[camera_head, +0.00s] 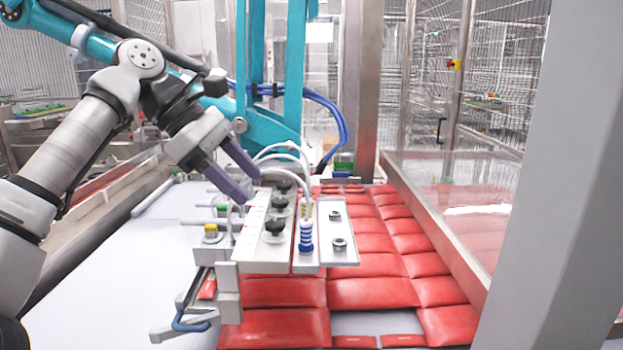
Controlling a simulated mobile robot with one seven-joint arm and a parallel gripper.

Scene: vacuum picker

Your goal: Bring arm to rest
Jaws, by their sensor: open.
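My arm reaches in from the left edge, bent at the elbow. My gripper (246,188) is at its end, with two purple-grey fingers spread apart. The fingers are open with nothing between them. They point down and to the right, close to the left back side of the vacuum picker head (338,240). I cannot tell whether a finger touches it. The head is a metal plate with black knobs, blue-and-white fittings and clear hoses.
Rows of red packs (375,292) lie under and right of the picker head. A teal machine arm (295,70) with blue hoses stands behind it. A white surface (110,270) is clear at left. A clear guard (455,215) and a grey post (560,180) bound the right.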

